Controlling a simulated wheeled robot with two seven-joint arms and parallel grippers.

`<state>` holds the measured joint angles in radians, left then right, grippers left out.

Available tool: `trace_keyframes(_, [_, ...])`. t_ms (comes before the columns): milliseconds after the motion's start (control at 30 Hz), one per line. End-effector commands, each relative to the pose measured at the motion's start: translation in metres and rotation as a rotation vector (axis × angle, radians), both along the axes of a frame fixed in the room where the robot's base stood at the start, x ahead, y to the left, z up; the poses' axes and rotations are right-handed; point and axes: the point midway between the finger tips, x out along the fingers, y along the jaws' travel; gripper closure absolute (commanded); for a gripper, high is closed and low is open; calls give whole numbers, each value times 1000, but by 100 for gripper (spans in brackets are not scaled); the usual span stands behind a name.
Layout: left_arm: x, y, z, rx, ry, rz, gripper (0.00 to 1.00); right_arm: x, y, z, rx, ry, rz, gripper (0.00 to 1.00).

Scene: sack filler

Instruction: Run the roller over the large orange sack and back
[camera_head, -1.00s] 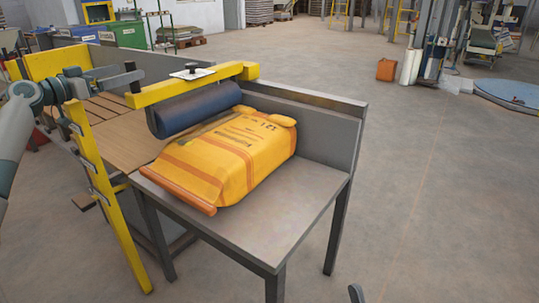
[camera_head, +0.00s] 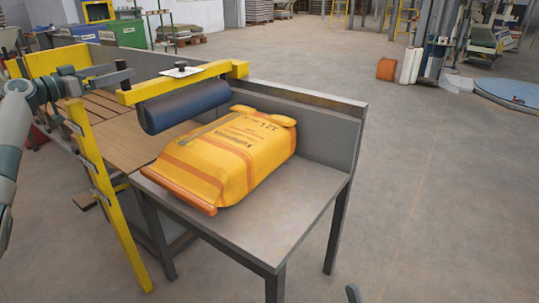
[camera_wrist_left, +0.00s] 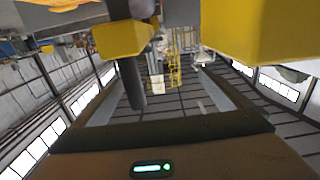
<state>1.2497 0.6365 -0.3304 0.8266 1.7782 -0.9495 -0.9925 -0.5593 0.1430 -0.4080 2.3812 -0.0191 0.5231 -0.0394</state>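The large orange sack (camera_head: 225,158) lies flat on the grey table, its orange-edged end towards the near left. The dark blue roller (camera_head: 187,106) hangs under a yellow crossbar (camera_head: 185,82) at the sack's far left side, over or just beyond its edge; I cannot tell whether they touch. A dark upright handle (camera_head: 122,70) stands at the crossbar's left end. My left gripper (camera_head: 112,74) is at this handle. In the left wrist view the dark handle (camera_wrist_left: 130,80) stands between widely spaced fingers, closer to the left one. My right gripper is not recognisable.
The grey table (camera_head: 270,225) has a raised back wall (camera_head: 325,130) and bare room in front of the sack. A brown slatted surface (camera_head: 125,140) adjoins it on the left. A yellow post (camera_head: 110,205) stands at the near left. Open floor lies to the right.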

Motion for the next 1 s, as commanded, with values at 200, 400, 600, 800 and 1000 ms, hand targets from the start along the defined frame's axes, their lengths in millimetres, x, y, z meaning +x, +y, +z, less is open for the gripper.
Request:
trace_keyframes(200, [-4, -6, -2, 4, -1, -2, 3, 0, 4, -13, -11, 43, 8, 47])
trace_keyframes(400, [-17, -24, -2, 4, -2, -2, 3, 0, 0, -5, 2, -6, -1, 47])
trace_keyframes(600, [-29, -41, 0, 3, -1, -1, 3, 0, 0, -4, 2, -4, 0, 47])
trace_keyframes(800, [-42, -58, 1, 4, 0, -1, 3, -1, 2, -7, -5, 24, 4, 47])
trace_keyframes(1000, [-55, -76, 2, 2, -2, -2, 3, -1, 7, -13, -17, 69, 12, 47])
